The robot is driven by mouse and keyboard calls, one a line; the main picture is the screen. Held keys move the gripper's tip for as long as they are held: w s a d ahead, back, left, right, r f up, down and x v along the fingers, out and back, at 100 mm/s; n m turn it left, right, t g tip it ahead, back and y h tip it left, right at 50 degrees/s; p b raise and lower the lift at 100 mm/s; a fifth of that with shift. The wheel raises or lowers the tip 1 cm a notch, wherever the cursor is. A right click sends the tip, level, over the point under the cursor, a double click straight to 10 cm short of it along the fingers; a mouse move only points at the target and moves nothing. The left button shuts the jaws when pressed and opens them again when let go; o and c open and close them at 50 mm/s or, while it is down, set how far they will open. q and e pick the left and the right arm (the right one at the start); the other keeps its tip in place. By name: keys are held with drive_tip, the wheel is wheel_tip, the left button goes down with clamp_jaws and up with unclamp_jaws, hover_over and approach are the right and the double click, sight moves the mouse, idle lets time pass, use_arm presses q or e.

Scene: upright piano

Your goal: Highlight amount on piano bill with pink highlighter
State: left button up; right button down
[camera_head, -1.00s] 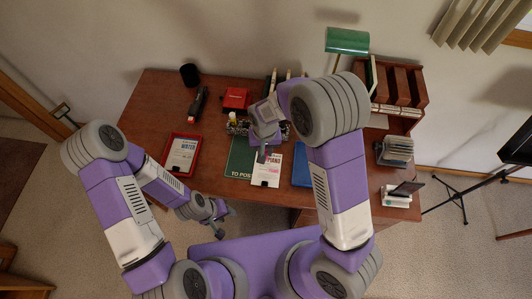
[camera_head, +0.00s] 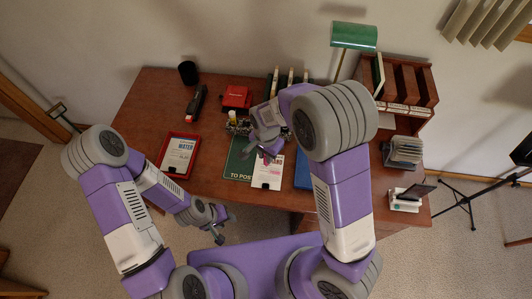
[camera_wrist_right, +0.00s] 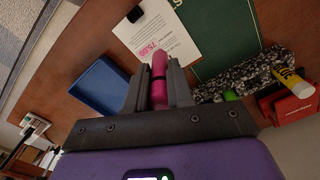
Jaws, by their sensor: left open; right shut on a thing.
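The piano bill (camera_head: 268,174) is a white sheet lying on the desk, partly over the green folder (camera_head: 238,160). In the right wrist view the bill (camera_wrist_right: 165,32) shows the amount 75.00 with pink on it. A black clip-like piece (camera_wrist_right: 135,14) sits at its edge. My right gripper (camera_wrist_right: 160,90) is shut on the pink highlighter (camera_wrist_right: 159,75), whose end points toward the bill near the amount; I cannot tell whether it touches the paper. In the head view my right gripper (camera_head: 268,154) covers the bill's upper part. My left gripper (camera_head: 218,226) is open and empty, off the desk's front edge.
A blue tray or folder (camera_wrist_right: 100,88) lies beside the bill. A red-framed water bill tray (camera_head: 179,154) is at the left of the desk. A speckled organizer (camera_wrist_right: 240,80) with a glue stick (camera_wrist_right: 288,75) stands behind. A green lamp (camera_head: 354,36) and wooden shelf (camera_head: 405,85) are back right.

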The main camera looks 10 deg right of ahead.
wheel_tip(320, 180, down, 4)
drive_tip(key=b, duration=0.3)
drive_tip(key=shift+f, duration=0.15)
drive_tip(key=shift+d+f+b, duration=0.3)
drive_tip(key=shift+d+b, duration=0.1)
drive_tip(key=shift+s+d+f, duration=0.1)
drive_tip(key=shift+s+d, duration=0.2)
drive_tip(key=shift+d, duration=0.45)
drive_tip(key=shift+s+d+f, duration=0.1)
drive_tip(key=shift+s+d, duration=0.15)
drive_tip(key=shift+d, duration=0.45)
drive_tip(key=shift+b, duration=0.45)
drive_tip(key=shift+w+a+r+p, duration=0.1)
drive_tip(key=shift+w+a+p, duration=0.2)
drive_tip(key=shift+a, duration=0.65)
drive_tip(key=shift+w+a+p, duration=0.2)
drive_tip(key=shift+w+a, duration=0.05)
drive_tip(key=shift+a, duration=0.7)
wheel_tip(320, 180, up, 3)
drive_tip(key=shift+w+f+p, duration=0.1)
drive_tip(key=shift+f+p, duration=0.1)
drive_tip(key=shift+p, duration=0.7)
drive_tip(key=shift+r+p, duration=0.7)
drive_tip(key=shift+r, duration=0.1)
wheel_tip(320, 180, up, 4)
drive_tip(key=p, duration=0.3)
